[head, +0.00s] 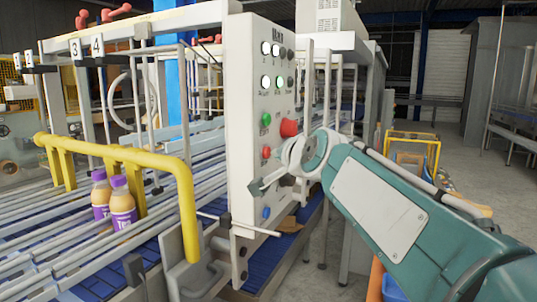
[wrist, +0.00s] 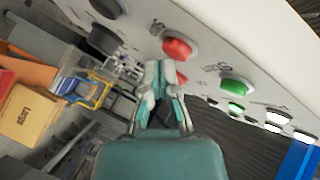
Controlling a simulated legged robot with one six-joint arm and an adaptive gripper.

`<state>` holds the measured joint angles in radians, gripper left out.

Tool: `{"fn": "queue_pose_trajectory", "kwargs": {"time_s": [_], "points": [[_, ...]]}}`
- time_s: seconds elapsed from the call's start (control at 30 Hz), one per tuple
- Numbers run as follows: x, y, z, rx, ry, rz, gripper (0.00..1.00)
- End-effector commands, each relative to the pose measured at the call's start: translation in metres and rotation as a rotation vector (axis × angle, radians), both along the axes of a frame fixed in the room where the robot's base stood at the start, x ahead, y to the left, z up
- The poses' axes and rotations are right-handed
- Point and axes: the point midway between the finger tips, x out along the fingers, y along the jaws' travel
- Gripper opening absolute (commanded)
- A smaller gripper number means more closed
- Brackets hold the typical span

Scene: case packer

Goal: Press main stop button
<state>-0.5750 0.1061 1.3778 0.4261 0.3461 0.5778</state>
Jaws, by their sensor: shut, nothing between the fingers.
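A light grey control panel (head: 250,60) stands upright in the middle of the head view. A large red mushroom button (head: 289,128) sticks out on its right side. A smaller red button (head: 266,152) and a green button (head: 265,119) are to its left. In the wrist view my gripper (wrist: 158,70) points at the panel, with a red button (wrist: 180,45) just beyond and right of the fingertips. I cannot tell whether the fingers touch the panel.
Lit white buttons (head: 265,82) and a blue button (head: 266,212) are also on the panel. A yellow rail (head: 125,155) and a conveyor with purple-labelled bottles (head: 122,205) lie to the left. Open floor (head: 460,165) is at the right.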

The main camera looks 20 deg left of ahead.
Motion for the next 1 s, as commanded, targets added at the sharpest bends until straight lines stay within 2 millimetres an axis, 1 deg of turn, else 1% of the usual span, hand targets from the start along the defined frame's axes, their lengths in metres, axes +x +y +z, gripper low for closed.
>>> {"fn": "queue_pose_trajectory", "kwargs": {"time_s": [1.0], "points": [[0.0010, 0.0071, -0.0001, -0.001, 0.000, 0.000, 0.00]]}}
